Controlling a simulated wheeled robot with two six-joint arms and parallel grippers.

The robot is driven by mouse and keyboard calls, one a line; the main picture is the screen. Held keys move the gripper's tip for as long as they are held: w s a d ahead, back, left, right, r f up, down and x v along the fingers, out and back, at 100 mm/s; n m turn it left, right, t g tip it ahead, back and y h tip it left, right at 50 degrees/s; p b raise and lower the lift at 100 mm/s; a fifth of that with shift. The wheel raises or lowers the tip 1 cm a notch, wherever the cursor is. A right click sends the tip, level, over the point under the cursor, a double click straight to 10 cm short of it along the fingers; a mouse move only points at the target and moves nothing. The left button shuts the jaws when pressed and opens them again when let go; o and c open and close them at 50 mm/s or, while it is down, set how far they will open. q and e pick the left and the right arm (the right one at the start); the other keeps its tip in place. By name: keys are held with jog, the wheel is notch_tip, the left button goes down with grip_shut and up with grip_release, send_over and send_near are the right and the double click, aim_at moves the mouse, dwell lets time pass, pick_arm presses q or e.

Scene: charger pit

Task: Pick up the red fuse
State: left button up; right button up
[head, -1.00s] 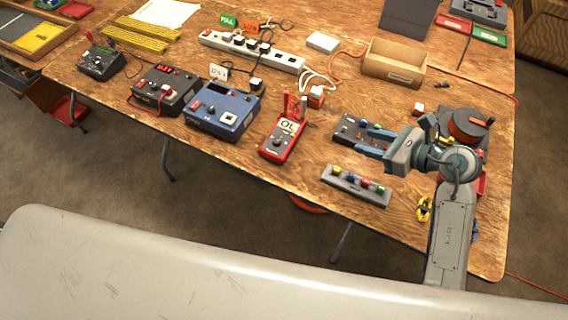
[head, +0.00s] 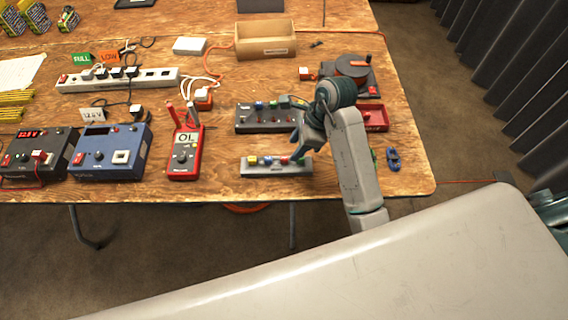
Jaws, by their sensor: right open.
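A grey fuse rack (head: 276,171) lies near the front edge of the table and holds several small coloured fuses in a row. The red fuse (head: 284,161) sits in the right half of the row. My right gripper (head: 297,152) points down just above and behind the right end of the rack, close to the red fuse. Its jaws are open, and its wrist and fingers are small and partly hide the rack's right end. I cannot tell whether a finger touches a fuse. My left gripper is not in view.
A dark panel with coloured parts (head: 262,119) stands just behind the rack. A red multimeter (head: 184,152) stands to the left, beside a blue power unit (head: 112,153). A red tray (head: 373,117) and a blue clip (head: 392,159) lie to the right. A cardboard box (head: 265,41) is behind.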

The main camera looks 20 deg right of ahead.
aim_at(285, 157)
jog(key=b+x, duration=0.2)
jog(key=x, duration=0.1)
jog(key=shift+a, duration=0.25)
jog(key=shift+a+f, duration=0.25)
jog(key=shift+x, duration=0.75)
grip_shut()
